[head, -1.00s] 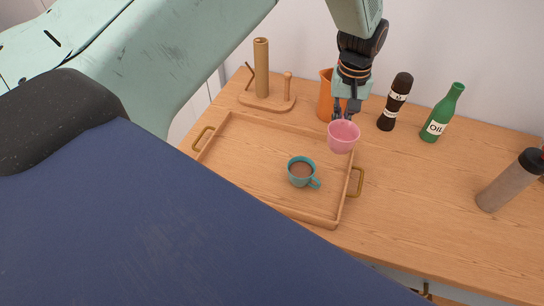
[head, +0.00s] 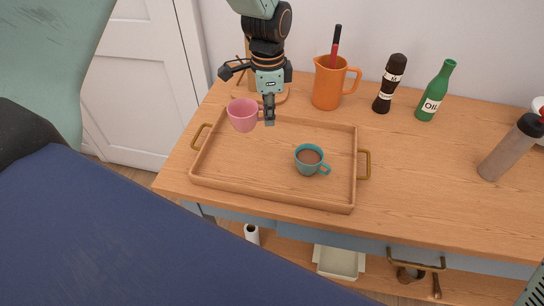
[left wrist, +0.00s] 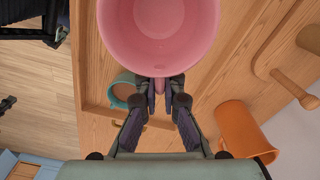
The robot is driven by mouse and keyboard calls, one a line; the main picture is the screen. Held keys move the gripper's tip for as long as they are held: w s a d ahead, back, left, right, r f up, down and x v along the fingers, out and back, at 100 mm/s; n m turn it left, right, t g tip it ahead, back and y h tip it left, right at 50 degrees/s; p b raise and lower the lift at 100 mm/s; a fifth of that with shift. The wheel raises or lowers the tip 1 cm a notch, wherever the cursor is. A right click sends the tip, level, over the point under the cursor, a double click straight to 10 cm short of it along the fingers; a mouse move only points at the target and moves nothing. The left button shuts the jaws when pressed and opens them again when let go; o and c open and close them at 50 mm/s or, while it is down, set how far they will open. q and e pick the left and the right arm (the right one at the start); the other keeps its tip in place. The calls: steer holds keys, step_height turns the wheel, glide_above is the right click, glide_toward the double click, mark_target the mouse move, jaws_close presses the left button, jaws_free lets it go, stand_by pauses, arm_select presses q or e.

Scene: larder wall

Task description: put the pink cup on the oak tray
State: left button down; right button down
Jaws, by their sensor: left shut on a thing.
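The pink cup (head: 243,116) hangs upright from my left gripper (head: 268,117), above the back left part of the oak tray (head: 270,194), and looks clear of its floor. In the left wrist view the fingers (left wrist: 163,98) are shut on the handle of the pink cup (left wrist: 160,35). The tray has a low rim and a brass handle at each end. A teal cup (head: 309,172) with a brown drink stands in its right half. The teal cup is partly hidden in the left wrist view (left wrist: 121,90). My right gripper is not in view.
An orange jug (head: 328,88) with a red-handled tool, a dark mill (head: 390,84) and a green oil bottle (head: 436,92) stand behind and right of the tray. A grey flask (head: 503,158) is far right. A wooden stand (head: 281,99) is partly hidden behind my gripper.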

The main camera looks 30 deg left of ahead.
arm_select(q)
steer(key=shift+s+a+m, duration=0.1)
steer(key=shift+s+m, duration=0.2)
steer(key=shift+m, duration=0.9)
steer(key=m, duration=0.1)
glide_above(268, 153)
steer(key=shift+m, duration=0.3)
step_height(268, 153, down, 6)
steer(key=shift+f, duration=0.1)
step_height(268, 153, down, 4)
steer(key=shift+s+r, duration=0.15)
steer(key=shift+r, duration=0.1)
steer(key=shift+f, duration=0.3)
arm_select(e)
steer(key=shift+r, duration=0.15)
arm_select(q)
steer(key=shift+f, duration=0.1)
steer(key=c, duration=1.8)
jaws_free()
steer(key=o, duration=0.3)
